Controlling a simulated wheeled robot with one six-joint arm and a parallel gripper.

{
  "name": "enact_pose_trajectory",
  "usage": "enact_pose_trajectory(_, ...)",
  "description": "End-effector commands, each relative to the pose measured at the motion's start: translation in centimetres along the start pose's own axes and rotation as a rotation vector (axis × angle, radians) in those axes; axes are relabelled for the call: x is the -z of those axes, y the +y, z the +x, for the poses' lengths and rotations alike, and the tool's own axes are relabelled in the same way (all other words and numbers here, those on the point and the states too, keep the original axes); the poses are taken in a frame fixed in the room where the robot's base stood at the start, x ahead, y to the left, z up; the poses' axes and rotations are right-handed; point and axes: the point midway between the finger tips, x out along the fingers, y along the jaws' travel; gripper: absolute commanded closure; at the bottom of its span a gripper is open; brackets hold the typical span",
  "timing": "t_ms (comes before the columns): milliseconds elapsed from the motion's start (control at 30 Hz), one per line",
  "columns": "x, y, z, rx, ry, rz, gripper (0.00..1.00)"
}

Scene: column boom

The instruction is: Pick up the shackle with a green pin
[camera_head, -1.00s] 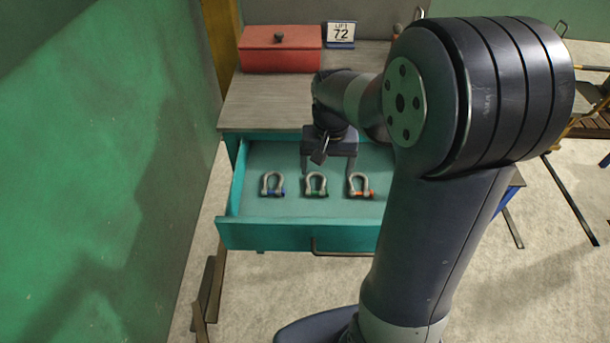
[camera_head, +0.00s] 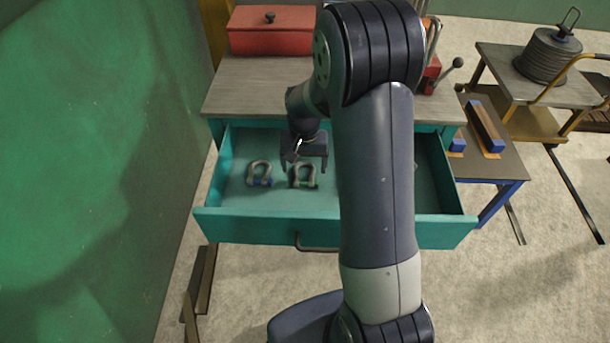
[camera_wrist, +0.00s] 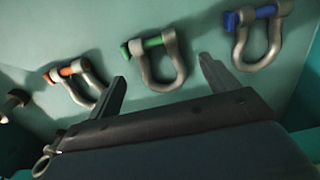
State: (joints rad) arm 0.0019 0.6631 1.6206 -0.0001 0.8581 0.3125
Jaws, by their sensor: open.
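The shackle with a green pin (camera_head: 303,174) lies in the open teal drawer (camera_head: 240,228), just right of the shackle with a blue pin (camera_head: 259,173). My gripper (camera_head: 303,168) is over the drawer, close above the green-pin shackle. In the wrist view the green-pin shackle (camera_wrist: 161,63) lies ahead of my gripper (camera_wrist: 163,78), roughly between its two spread fingers. The gripper is open and empty. The blue-pin shackle (camera_wrist: 256,36) shows at right and a shackle with an orange pin (camera_wrist: 82,82) at left, beside the left finger. In the head view my arm hides the orange one.
A wooden worktop (camera_head: 262,88) is above the drawer, with a red box (camera_head: 270,32) on it. A green wall (camera_head: 90,150) stands at the left. At right are a low table (camera_head: 500,165) with blocks and a trolley with a grey coil (camera_head: 547,58).

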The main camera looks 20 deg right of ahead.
Motion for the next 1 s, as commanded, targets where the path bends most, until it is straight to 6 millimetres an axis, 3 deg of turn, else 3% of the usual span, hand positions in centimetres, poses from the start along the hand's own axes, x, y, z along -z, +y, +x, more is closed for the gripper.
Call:
enact_pose_trajectory(200, -0.1, 0.0, 2.6, 0.000, -0.001, 0.000, 0.18)
enact_pose_trajectory(467, 0.0, 0.0, 2.8, 0.000, 0.000, 0.000, 0.19)
enact_pose_trajectory(1000, 0.0, 0.0, 2.8, 0.000, 0.000, 0.000, 0.63)
